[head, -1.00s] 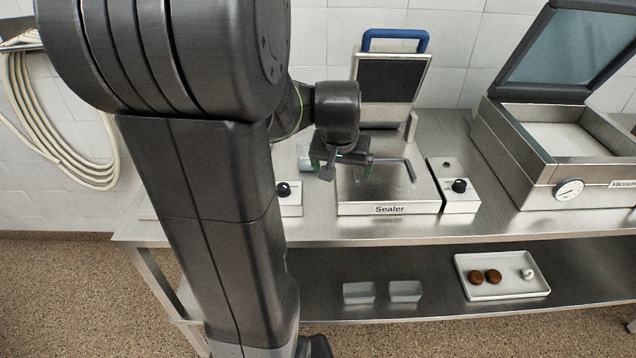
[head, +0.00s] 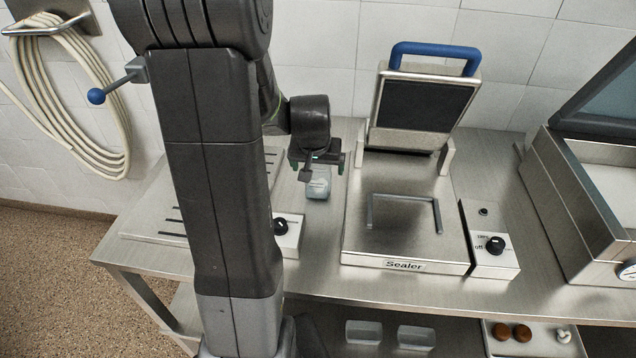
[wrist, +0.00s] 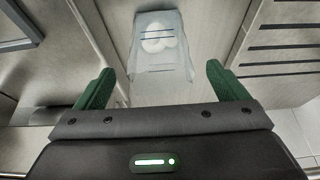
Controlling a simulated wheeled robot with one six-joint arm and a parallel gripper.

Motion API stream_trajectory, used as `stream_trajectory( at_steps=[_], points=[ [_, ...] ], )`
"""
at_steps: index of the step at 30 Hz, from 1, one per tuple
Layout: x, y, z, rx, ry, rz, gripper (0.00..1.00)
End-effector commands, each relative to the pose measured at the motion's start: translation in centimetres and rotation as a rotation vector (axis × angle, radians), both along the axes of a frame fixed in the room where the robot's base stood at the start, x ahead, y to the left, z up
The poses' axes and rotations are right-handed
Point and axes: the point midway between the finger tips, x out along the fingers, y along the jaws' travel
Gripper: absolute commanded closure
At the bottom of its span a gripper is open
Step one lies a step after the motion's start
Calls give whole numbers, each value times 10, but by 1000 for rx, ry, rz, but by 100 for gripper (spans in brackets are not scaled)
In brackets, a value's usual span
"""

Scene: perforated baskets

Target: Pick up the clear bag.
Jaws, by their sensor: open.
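The clear bag (wrist: 158,45) lies flat on the steel table in the wrist view, ahead of my gripper and between the lines of its fingers. It has pale rounded contents and thin blue lines across it. In the head view the bag (head: 318,186) shows as a small pale bluish shape just below my gripper (head: 320,165), left of the sealer. In the wrist view my gripper (wrist: 160,88) is open, with its two green fingers spread wide and nothing between them. The fingers are apart from the bag.
The sealer (head: 405,258) stands open to the right, its lid with a blue handle (head: 436,50) raised. A slotted panel (head: 150,225) lies left of the bag. A vacuum machine (head: 575,215) is at the far right. Two small clear containers (head: 416,337) sit on the lower shelf.

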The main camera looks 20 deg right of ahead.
Motion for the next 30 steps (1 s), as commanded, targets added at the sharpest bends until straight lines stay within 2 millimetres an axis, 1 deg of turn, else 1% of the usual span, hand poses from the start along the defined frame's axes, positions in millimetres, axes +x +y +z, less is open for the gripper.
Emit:
stream_trajectory(
  at_steps=[4, 12, 15, 18, 25, 29, 30],
  points=[
    [3, -2, -8, 2, 3, 0, 7],
    [12, -7, -38, 1, 4, 0, 7],
    [15, -9, -44, 1, 1, 0, 7],
    [16, -10, -48, 1, 1, 0, 7],
    [17, -10, -48, 0, 0, 0, 7],
    [17, -10, -48, 1, 0, 0, 33],
    [17, -10, -48, 1, 0, 0, 41]
  ],
)
